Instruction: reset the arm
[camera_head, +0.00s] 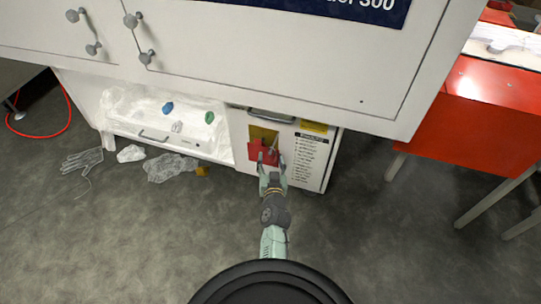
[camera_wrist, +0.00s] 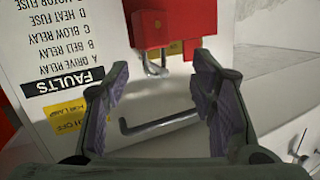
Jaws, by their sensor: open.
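My gripper (camera_head: 271,157) is in front of the lower white cabinet (camera_head: 318,176), close to a red box (camera_head: 258,151) on its front. In the wrist view my gripper (camera_wrist: 160,75) has its two fingers spread wide, with nothing held between them. There the red box (camera_wrist: 185,18) shows just beyond the fingertips, with a grey metal hook-like part (camera_wrist: 156,68) below it. I cannot tell whether a fingertip touches the box. My arm reaches forward from the bottom of the head view.
A bar handle (camera_wrist: 160,122) and a FAULTS label (camera_wrist: 62,92) are near the fingers. An open drawer (camera_head: 165,120) holds clear film and small coloured pieces. Film (camera_head: 170,167) and a glove shape (camera_head: 82,160) lie on the floor. A red machine (camera_head: 480,100) stands right.

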